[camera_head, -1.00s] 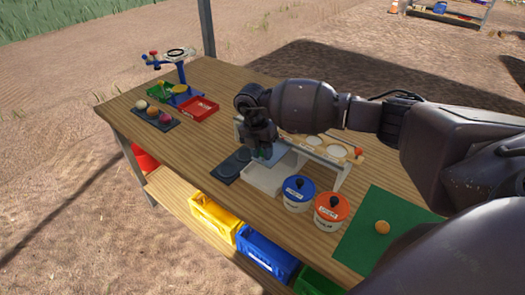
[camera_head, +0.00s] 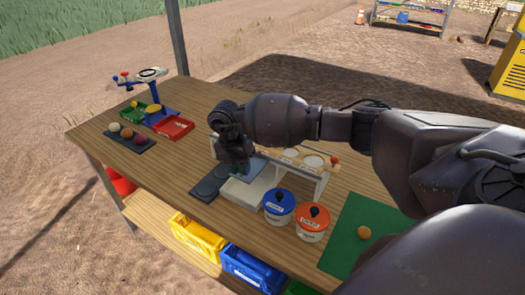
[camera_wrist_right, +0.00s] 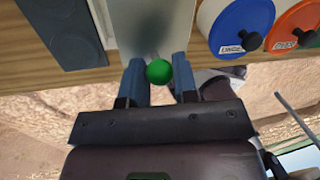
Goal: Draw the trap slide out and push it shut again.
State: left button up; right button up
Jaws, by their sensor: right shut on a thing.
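The trap slide is a flat grey-blue plate (camera_head: 252,169) that juts from the stand (camera_head: 327,183) over a white box (camera_head: 238,190). In the right wrist view the plate (camera_wrist_right: 158,28) runs straight away from my fingers. Its green ball knob (camera_wrist_right: 158,71) sits between the two fingers of my right gripper (camera_wrist_right: 158,63). In the head view my right gripper (camera_head: 238,168) points down at the plate's outer end and hides part of it. The slide looks partly drawn out; how far I cannot tell. My left gripper is not in view.
A blue-lidded pot (camera_head: 279,205) and an orange-lidded pot (camera_head: 313,222) stand close to the right of the white box. A dark pad (camera_head: 207,188) lies to its left. A green mat (camera_head: 350,240) holds an onion. A red tray (camera_head: 173,128) stands at the far left.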

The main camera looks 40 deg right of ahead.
aim_at(258, 161)
jog(key=shift+w+d+f, duration=0.1)
jog(key=shift+d, duration=0.15)
jog(key=shift+w+d+b, duration=0.25)
jog(key=shift+w+d, duration=0.1)
jog(key=shift+d, duration=0.4)
jog(key=shift+w+d+b, duration=0.2)
jog(key=shift+w+d, duration=0.1)
jog(key=shift+d, duration=0.45)
jog(key=shift+w+d+b, duration=0.2)
jog(key=shift+w+d, duration=0.1)
jog(key=shift+d, duration=0.4)
jog(key=shift+w+d+b, duration=0.25)
jog(key=shift+d, duration=0.4)
jog(key=shift+w+d+b, duration=0.2)
jog(key=shift+w+d, duration=0.1)
jog(key=shift+d, duration=0.4)
jog(key=o, duration=1.1)
jog(key=shift+c, duration=0.2)
